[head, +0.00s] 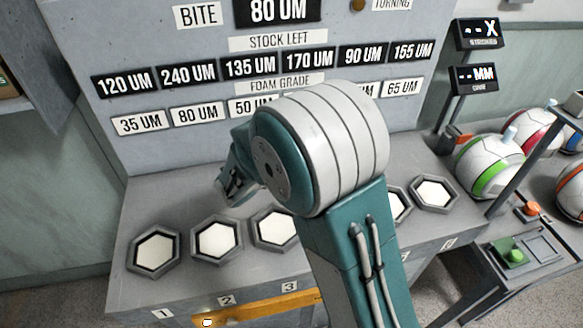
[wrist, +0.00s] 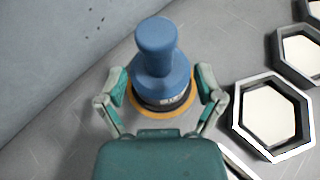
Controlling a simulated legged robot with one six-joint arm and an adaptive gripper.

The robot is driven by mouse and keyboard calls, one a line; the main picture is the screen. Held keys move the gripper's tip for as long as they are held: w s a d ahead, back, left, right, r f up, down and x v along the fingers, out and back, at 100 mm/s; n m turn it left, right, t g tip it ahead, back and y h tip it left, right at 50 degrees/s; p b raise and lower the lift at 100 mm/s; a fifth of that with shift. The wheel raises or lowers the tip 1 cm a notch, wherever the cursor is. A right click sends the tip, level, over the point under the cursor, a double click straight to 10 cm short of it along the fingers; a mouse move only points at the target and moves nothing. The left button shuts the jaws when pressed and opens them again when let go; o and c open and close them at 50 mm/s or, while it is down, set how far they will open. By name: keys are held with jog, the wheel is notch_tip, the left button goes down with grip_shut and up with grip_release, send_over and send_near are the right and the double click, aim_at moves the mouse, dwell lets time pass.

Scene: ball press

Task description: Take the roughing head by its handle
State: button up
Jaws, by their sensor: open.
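The roughing head, a blue knobbed tool (wrist: 160,65) with a dark band and a yellow-orange disc at its base, stands on the grey bench in the wrist view. My gripper (wrist: 163,92) is open, with one finger on each side of the tool's lower body. Small gaps seem to show between the fingers and the tool; contact cannot be told. In the head view my gripper (head: 236,186) is low over the back of the bench, and I cannot make out the tool there.
Hexagonal holders with white pads, such as one at the left (head: 154,250), line the bench front (head: 135,205). A grey sign panel (head: 180,60) rises behind. My arm hides the middle holders.

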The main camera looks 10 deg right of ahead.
jog(key=x, duration=0.4)
jog(key=shift+w+f, duration=0.15)
jog(key=shift+w, duration=0.25)
jog(key=shift+d, duration=0.1)
grip_shut()
jog(key=shift+r, duration=0.25)
jog(key=shift+r, duration=0.35)
notch_tip(320, 180, up, 3)
jog(key=shift+s+f, duration=0.1)
jog(key=shift+s, duration=0.05)
jog(key=s+a+r, duration=0.4)
jog(key=s+r, duration=0.5)
jog(key=s, duration=0.4)
jog(key=shift+s, duration=0.2)
